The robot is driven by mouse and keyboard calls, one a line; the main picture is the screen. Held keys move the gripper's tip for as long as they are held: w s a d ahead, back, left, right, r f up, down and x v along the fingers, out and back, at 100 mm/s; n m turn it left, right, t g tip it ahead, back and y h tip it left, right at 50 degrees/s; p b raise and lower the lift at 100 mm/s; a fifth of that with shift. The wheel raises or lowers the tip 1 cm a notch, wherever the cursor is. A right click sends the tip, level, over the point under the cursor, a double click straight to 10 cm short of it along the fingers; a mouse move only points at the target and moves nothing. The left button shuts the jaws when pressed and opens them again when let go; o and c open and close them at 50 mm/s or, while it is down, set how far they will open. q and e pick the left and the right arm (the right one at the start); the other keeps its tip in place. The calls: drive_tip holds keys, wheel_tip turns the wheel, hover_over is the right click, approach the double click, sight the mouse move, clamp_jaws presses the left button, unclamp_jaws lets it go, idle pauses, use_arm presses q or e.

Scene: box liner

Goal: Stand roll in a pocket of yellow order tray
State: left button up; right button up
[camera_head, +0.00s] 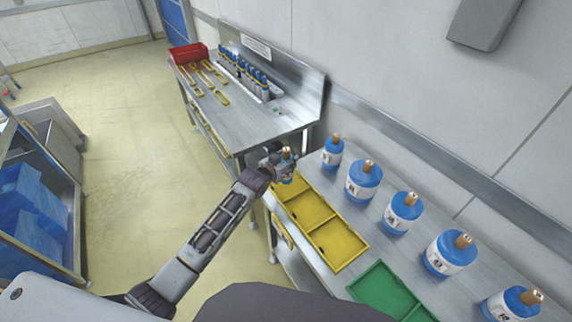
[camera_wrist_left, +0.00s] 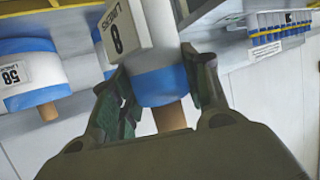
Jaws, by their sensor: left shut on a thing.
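My left gripper (camera_head: 283,160) is shut on a small blue-and-white roll with a brown core. The roll (camera_wrist_left: 160,78) sits between the green-padded fingers in the left wrist view, its white label partly showing. In the head view the gripper and roll are at the far end of the yellow order tray (camera_head: 338,243), at or over its far pocket. I cannot tell whether the roll touches the tray floor. The nearer tray pockets look empty. My right gripper is not in view.
Several blue rolls with brown cores, such as one large roll (camera_head: 363,180), stand along the wall side of the bench. A green tray (camera_head: 384,292) lies nearer. A second table (camera_head: 235,117) holds a red bin (camera_head: 188,54), yellow pieces and a row of blue-topped items.

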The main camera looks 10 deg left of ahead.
use_arm(q)
drive_tip(key=shift+f, duration=1)
drive_tip(key=shift+f, duration=0.15)
drive_tip(key=o, duration=1.2)
drive_tip(key=shift+c, duration=0.2)
drive_tip(key=v, duration=1.2)
